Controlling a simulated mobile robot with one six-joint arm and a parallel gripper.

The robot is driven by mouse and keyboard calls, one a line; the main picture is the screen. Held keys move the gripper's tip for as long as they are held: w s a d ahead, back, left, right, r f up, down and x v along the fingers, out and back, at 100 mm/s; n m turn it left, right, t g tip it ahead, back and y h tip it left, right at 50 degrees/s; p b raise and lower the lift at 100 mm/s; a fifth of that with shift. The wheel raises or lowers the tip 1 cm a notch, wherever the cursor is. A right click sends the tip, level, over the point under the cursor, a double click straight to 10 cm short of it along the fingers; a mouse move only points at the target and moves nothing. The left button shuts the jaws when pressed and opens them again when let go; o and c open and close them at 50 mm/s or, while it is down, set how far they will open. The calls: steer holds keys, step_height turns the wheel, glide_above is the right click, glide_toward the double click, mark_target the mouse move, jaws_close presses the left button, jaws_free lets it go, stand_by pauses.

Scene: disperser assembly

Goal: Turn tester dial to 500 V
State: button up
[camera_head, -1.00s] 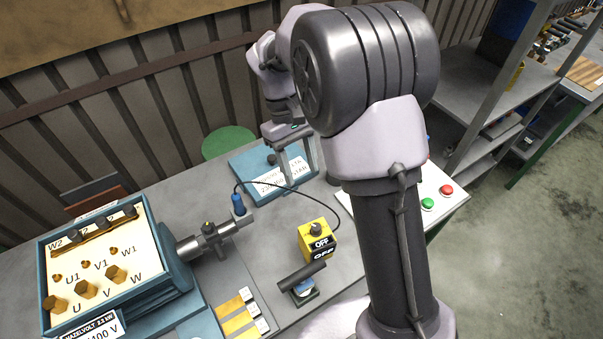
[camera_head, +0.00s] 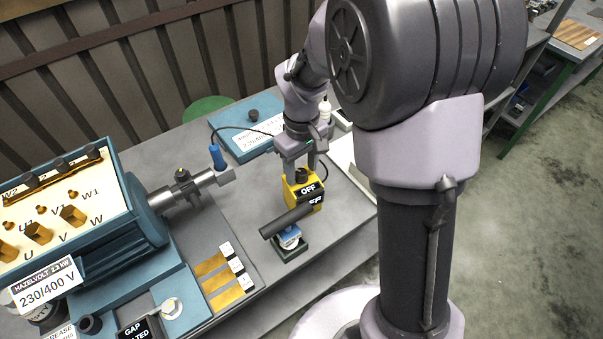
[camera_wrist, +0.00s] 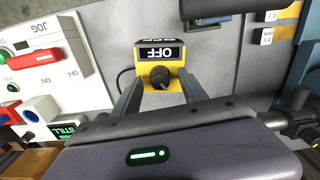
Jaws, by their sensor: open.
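The yellow tester (camera_head: 304,193) stands on the grey bench with a label reading OFF. Its black dial (camera_wrist: 160,77) shows in the wrist view, on the yellow face beside the OFF label (camera_wrist: 157,52). My gripper (camera_head: 299,160) is directly above the tester, pointing down. In the wrist view my open gripper's two fingers (camera_wrist: 158,92) stand one on each side of the dial, with gaps visible. I cannot tell how far down the fingertips reach or whether they touch it. The small dial markings are too small to read.
A black cylinder on a green base (camera_head: 290,238) lies close in front of the tester. The blue motor (camera_head: 150,215) with its terminal box is at left. A blue box with a white label (camera_head: 243,128) is behind. A control panel with buttons (camera_wrist: 40,75) is beside the tester.

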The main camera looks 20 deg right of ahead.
steer(key=shift+f, duration=0.2)
jaws_close()
steer(key=shift+m, duration=0.4)
steer(key=m, duration=0.2)
steer(key=shift+m, duration=2.2)
